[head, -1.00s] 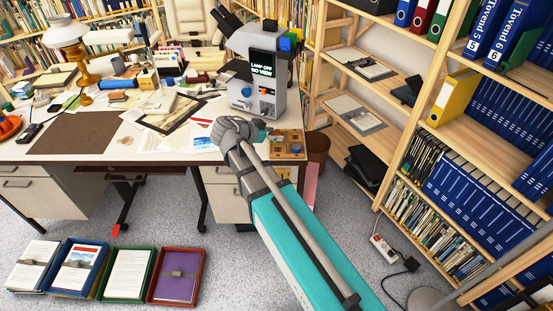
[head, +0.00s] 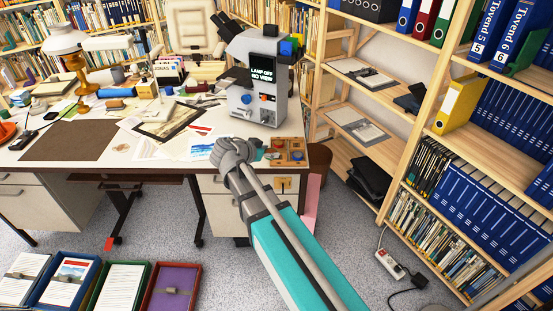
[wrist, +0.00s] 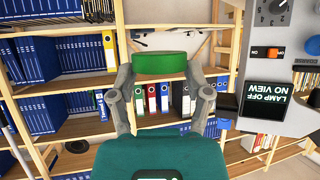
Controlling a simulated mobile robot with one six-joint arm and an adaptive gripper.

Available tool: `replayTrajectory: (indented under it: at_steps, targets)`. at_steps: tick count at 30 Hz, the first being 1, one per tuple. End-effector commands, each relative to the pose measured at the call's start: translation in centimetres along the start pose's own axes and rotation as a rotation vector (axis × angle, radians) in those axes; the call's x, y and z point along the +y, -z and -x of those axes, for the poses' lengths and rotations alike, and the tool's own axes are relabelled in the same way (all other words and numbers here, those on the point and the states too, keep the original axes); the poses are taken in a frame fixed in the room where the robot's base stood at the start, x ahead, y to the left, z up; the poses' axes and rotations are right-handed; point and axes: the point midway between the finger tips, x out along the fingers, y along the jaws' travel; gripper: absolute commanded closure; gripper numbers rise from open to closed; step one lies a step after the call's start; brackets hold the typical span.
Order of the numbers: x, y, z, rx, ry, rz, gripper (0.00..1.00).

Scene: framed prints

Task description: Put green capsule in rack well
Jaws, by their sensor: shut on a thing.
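My gripper (wrist: 160,80) is shut on the green capsule (wrist: 159,64), which sits between its two fingers in the wrist view. In the head view my gripper (head: 233,150) is over the desk's front edge, and the capsule cannot be made out there. A wooden rack (head: 297,159) with several small wells lies on the desk's right front corner, just right of my gripper. An orange item and a blue item show in it. Which wells are empty is too small to tell.
A grey microscope (head: 240,82) stands behind the rack, its screen reading "LAMP OFF NO VIEW". Papers and a framed print (head: 168,122) lie to the left. Shelves of binders (head: 470,150) stand at right. Open boxes (head: 120,287) lie on the floor at front left.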

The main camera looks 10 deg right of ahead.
Motion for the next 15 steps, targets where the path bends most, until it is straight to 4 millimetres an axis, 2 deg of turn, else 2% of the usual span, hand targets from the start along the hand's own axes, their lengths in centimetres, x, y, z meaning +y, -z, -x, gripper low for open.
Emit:
replayTrajectory:
  at_steps: [8,15]
  targets:
    - [-1.3,-0.2,-2.1,0.0,-0.001,-0.001,0.83]
    - [-3.6,-0.3,-5.9,0.0,-0.002,-0.002,0.83]
